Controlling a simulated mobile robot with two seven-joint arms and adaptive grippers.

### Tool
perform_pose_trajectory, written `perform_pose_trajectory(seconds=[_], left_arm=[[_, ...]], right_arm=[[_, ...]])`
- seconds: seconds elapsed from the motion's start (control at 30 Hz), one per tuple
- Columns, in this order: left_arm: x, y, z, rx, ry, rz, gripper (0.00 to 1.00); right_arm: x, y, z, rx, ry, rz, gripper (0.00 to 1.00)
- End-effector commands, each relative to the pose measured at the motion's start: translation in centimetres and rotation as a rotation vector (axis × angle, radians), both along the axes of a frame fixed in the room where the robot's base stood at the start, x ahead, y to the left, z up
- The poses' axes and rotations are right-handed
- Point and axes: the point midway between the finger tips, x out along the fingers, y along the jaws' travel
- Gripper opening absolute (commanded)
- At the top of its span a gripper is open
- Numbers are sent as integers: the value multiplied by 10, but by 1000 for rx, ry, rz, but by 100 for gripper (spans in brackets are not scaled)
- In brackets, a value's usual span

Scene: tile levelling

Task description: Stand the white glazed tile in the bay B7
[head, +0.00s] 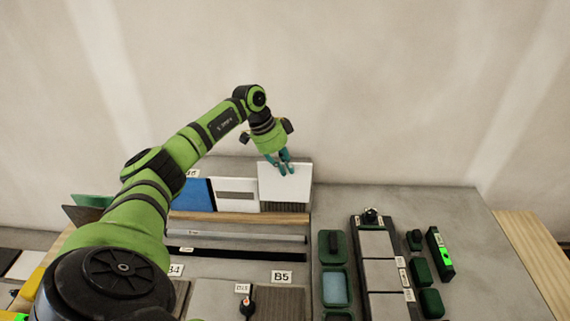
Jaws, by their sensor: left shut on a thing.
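The white tile (286,187) stands upright at the right end of a row of slots at the back of the bench. My left gripper (281,170) is shut on its upper edge from above. A grey ribbed piece (285,207) shows just below the tile's lower edge. I cannot read a B7 label; my left arm covers much of the left side. My right gripper is out of the picture.
A blue tile (195,195) and a white panel with a grey strip (237,190) stand left of the white tile. A wooden rail (225,217) runs in front. Labels B4 (176,270) and B5 (281,276) mark nearer places. Green trays (333,246) and grey tiles (377,244) lie to the right.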

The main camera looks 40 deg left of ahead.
Motion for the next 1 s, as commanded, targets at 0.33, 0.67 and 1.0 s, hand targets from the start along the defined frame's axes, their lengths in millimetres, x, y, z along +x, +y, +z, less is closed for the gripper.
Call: perform_pose_trajectory(seconds=[0.33,0.67,1.0], left_arm=[[0,0,-36,0,-2,-1,0],[0,-1,-62,-1,1,-2,0],[1,0,-73,-1,-2,-1,0]], right_arm=[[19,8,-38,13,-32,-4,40],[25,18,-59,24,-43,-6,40],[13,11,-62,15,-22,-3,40]])
